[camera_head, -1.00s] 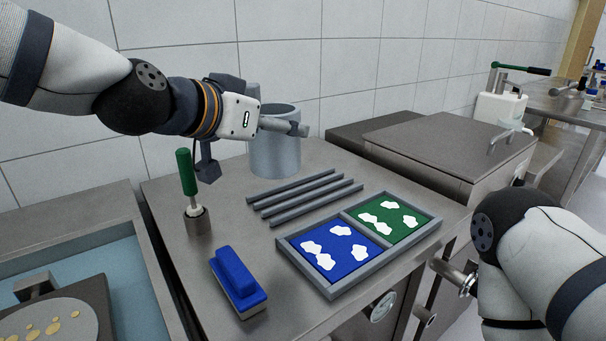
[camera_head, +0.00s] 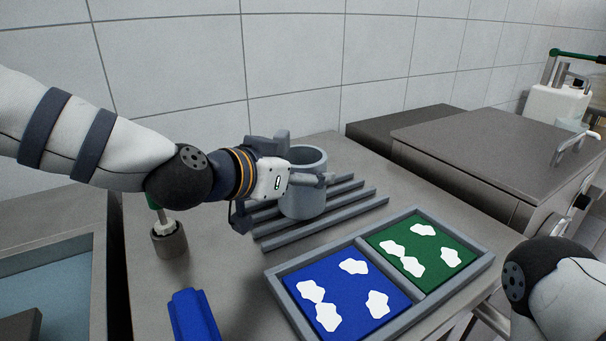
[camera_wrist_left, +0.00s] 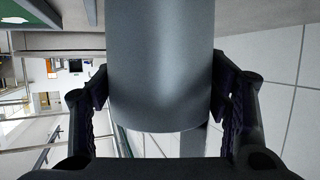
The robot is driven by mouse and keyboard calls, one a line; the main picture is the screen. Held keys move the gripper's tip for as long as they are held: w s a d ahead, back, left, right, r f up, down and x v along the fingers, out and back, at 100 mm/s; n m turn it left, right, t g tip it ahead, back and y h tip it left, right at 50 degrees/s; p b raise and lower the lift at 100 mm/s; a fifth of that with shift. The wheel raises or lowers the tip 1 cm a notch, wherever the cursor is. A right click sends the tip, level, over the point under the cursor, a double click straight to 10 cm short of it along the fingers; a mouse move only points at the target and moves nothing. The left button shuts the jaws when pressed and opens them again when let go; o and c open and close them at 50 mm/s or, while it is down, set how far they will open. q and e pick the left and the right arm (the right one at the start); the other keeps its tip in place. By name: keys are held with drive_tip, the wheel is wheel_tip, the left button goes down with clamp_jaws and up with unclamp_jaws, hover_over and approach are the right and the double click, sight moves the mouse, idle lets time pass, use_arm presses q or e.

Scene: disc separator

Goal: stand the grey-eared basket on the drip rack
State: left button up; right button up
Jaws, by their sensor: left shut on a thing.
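The basket (camera_head: 303,203) is a grey upright cylinder with an open top. My left gripper (camera_head: 322,181) is shut on it near its upper part. In the left wrist view the grey wall of the basket (camera_wrist_left: 160,75) fills the middle, with a dark finger on each side. The drip rack (camera_head: 340,215) is a set of parallel grey bars on the steel counter. The basket is over the bars, and its lower end shows among them. I cannot tell whether it touches them. Its ears are not clearly seen. My right gripper is out of view.
A divided grey tray (camera_head: 478,268) with blue and green panels lies in front of the rack. A green-handled tool stands in a grey cup (camera_head: 170,241). A blue block-like thing (camera_head: 192,318) is at the front. Steel boxes (camera_head: 470,145) stand at the right.

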use_arm(q)
drive_tip(key=shift+s+r, duration=0.15)
drive_tip(key=shift+s, duration=0.15)
drive_tip(key=shift+w, duration=0.2)
drive_tip(key=o, duration=1.1)
drive_tip(key=shift+w+f, duration=0.15)
drive_tip(key=shift+f, duration=0.05)
drive_tip(key=o, duration=0.4)
drive_tip(key=shift+c, duration=0.2)
drive_tip(key=shift+r, duration=0.1)
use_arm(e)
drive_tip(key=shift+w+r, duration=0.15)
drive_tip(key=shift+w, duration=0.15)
use_arm(q)
drive_tip(key=shift+r, duration=0.1)
drive_tip(key=p+v, duration=0.2)
drive_tip(key=v, duration=1)
drive_tip(key=shift+p, duration=0.4)
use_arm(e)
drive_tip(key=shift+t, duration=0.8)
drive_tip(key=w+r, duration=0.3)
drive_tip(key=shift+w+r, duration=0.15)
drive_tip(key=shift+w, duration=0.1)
